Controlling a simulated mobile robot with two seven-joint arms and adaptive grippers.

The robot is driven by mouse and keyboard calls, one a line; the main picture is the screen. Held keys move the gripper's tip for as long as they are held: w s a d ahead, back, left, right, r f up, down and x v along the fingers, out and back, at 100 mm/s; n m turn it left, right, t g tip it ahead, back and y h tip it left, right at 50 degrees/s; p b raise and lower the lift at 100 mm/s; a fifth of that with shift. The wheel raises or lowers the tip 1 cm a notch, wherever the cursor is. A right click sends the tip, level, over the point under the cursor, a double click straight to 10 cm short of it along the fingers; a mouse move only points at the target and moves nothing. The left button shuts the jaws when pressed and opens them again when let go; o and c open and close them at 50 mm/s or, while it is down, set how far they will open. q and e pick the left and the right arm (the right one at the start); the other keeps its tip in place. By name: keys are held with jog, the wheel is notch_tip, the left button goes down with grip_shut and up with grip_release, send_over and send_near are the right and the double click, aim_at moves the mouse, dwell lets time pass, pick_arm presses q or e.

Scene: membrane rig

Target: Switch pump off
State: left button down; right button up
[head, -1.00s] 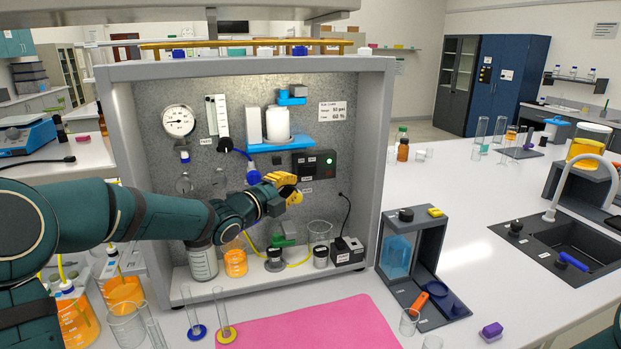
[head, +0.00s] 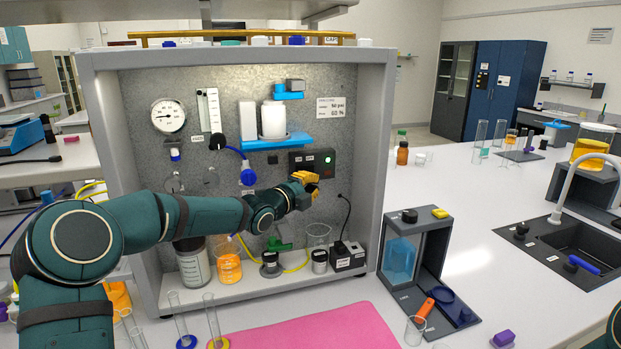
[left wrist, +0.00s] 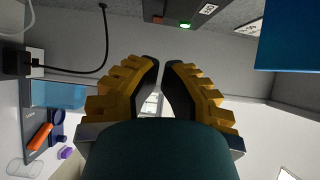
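A dark control box (head: 312,161) with a small lit green light (head: 328,161) is on the rig's back panel. It shows at the top of the left wrist view (left wrist: 181,12), with its green light (left wrist: 185,26) lit. My left gripper (head: 312,182), with yellow fingers, is just below and in front of the box, apparently apart from it. In the left wrist view the fingertips (left wrist: 162,64) nearly meet, with a narrow gap and nothing held. A black box (head: 347,256) with a cable stands on the rig floor. My right gripper is not in view.
A blue shelf (head: 276,143) with a white bottle is left of the control box. The grey rig wall (head: 371,170) is close on the right.

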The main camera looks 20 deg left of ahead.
aim_at(305, 170)
pick_arm(q)
jog(key=shift+w+a+p, duration=0.2)
jog(key=shift+w+p, duration=0.05)
jog(key=shift+w, duration=0.45)
jog(key=shift+w+a+p, duration=0.25)
jog(key=shift+w, duration=0.45)
jog(key=shift+w+a+p, duration=0.2)
jog(key=shift+w+p, duration=0.05)
jog(key=shift+w, duration=0.45)
jog(key=shift+w+r+p, duration=0.1)
jog(key=shift+w+p, duration=0.2)
jog(key=shift+w, duration=0.15)
jog(key=shift+w+d+b, duration=0.1)
jog(key=shift+w+b, duration=0.25)
jog(key=shift+b, duration=0.1)
